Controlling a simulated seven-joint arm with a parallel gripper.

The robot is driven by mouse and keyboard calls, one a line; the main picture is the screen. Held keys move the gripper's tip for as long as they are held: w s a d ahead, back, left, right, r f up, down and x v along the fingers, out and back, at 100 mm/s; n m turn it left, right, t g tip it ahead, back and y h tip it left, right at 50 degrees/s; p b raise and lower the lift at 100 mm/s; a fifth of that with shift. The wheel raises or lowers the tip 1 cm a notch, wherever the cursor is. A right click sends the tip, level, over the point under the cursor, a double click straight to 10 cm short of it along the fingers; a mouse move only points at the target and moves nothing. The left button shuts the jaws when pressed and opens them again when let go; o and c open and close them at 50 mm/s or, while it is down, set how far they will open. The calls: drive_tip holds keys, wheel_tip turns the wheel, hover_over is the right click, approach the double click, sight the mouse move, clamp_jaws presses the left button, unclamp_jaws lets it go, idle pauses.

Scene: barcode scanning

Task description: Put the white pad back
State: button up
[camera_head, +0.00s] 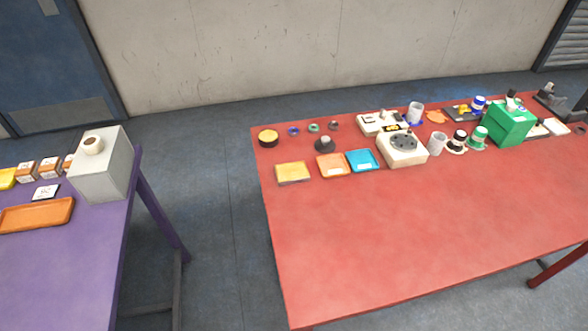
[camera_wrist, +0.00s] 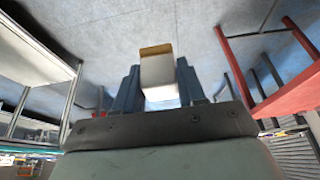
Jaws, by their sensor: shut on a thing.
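In the wrist view my gripper (camera_wrist: 158,78) is shut on a small white block with a tan end (camera_wrist: 158,68). The block sits between the two dark fingers, held clear of any surface, with floor behind it. I cannot tell whether it is the white pad. The head view does not show my gripper. A flat white piece (camera_head: 556,126) lies at the right end of the red table, beside dark equipment. A small white card with dark marks (camera_head: 45,192) lies on the purple table, behind an orange tray.
The red table (camera_head: 420,230) has a bare front half. Along its back stand yellow, orange and blue trays (camera_head: 362,160), a white device (camera_head: 403,147) and a green box (camera_head: 510,122). The purple table (camera_head: 70,270) bears a grey box (camera_head: 103,165). A floor gap separates the tables.

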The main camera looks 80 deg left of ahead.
drive_tip(key=s+a+n+y, duration=0.1)
drive_tip(key=s+a, duration=0.3)
drive_tip(key=a, duration=1)
drive_tip(key=s+a+n+y, duration=0.1)
drive_tip(key=s+a+n, duration=0.3)
drive_tip(key=a, duration=1.1)
drive_tip(key=s+a+n+g+y, duration=0.1)
drive_tip(key=s+a+n, duration=0.2)
drive_tip(key=a, duration=1.1)
drive_tip(key=shift+s+a+r, duration=0.15)
drive_tip(key=shift+s+r, duration=0.05)
drive_tip(key=shift+s, duration=0.25)
drive_tip(key=shift+s+a+r, duration=0.1)
drive_tip(key=shift+s+r, duration=0.1)
drive_tip(key=shift+s, duration=0.2)
drive_tip(key=s+a+r+n+g+y, duration=0.25)
drive_tip(key=s+a+n, duration=0.65)
drive_tip(key=s+a, duration=3.1)
drive_tip(key=a+r+n+g+h, duration=0.1)
drive_tip(key=a+r, duration=0.1)
drive_tip(key=a, duration=0.8)
drive_tip(key=shift+w+d+f, duration=0.1)
drive_tip(key=shift+w+f, duration=0.05)
drive_tip(key=shift+f, duration=2.3)
drive_tip(key=shift+w+d+f, duration=0.1)
drive_tip(key=shift+f, duration=2.35)
drive_tip(key=shift+f, duration=0.1)
drive_tip(key=o, duration=0.9)
drive_tip(key=shift+o, duration=0.2)
